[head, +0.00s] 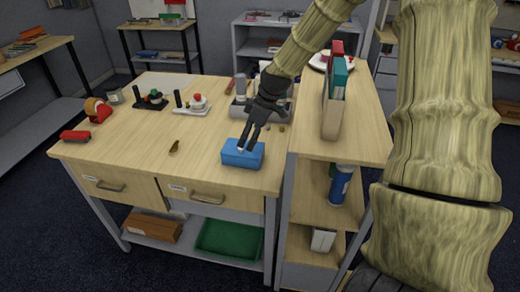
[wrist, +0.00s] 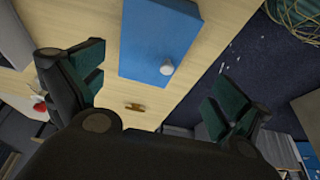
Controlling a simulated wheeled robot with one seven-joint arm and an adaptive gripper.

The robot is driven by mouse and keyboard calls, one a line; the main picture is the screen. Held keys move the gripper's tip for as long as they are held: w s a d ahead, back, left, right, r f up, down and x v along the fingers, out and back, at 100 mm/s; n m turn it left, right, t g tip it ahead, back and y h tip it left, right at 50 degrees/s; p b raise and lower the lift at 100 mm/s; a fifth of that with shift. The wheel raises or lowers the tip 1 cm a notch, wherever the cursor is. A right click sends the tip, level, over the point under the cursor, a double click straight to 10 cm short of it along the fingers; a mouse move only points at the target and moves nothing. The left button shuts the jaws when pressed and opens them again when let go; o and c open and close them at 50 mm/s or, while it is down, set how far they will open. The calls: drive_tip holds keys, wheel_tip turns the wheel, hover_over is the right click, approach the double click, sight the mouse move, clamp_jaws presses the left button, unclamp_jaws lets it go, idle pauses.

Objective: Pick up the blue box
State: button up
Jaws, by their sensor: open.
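The blue box (head: 243,154) sits near the front right edge of the wooden table, above the drawers. In the wrist view the blue box (wrist: 158,40) lies ahead of the jaws, with a small pale round knob on its face. My gripper (head: 247,140) comes down from above, and its fingertips are at or just over the box's top in the head view. In the wrist view my gripper (wrist: 155,95) has its two dark fingers spread wide, with nothing between their tips. I cannot tell whether a finger touches the box.
A brown shelf unit (head: 310,205) stands right of the table and holds upright books (head: 337,80). A small brown item (head: 174,147) lies left of the box. A red stapler-like item (head: 75,136) and a tape dispenser (head: 98,109) are far left. The table's middle is mostly clear.

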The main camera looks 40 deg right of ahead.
sight(243, 153)
drive_tip(key=shift+s+d+r, duration=0.1)
drive_tip(key=shift+d+r, duration=0.15)
drive_tip(key=shift+d, duration=0.6)
drive_tip(key=shift+d+f, duration=0.15)
drive_tip(key=shift+d, duration=0.05)
drive_tip(key=p+x, duration=0.1)
drive_tip(key=x, duration=0.2)
drive_tip(key=shift+a+f, duration=0.15)
drive_tip(key=shift+a, duration=0.05)
drive_tip(key=shift+w+f, duration=0.3)
drive_tip(key=shift+f, duration=0.35)
drive_tip(key=shift+w+a+f+p, duration=0.2)
drive_tip(key=shift+a+f+p, duration=0.1)
drive_tip(key=shift+f, duration=0.2)
drive_tip(key=shift+p+x, duration=0.75)
drive_tip(key=shift+x, duration=1.55)
drive_tip(key=shift+w, duration=0.1)
drive_tip(key=c, duration=1)
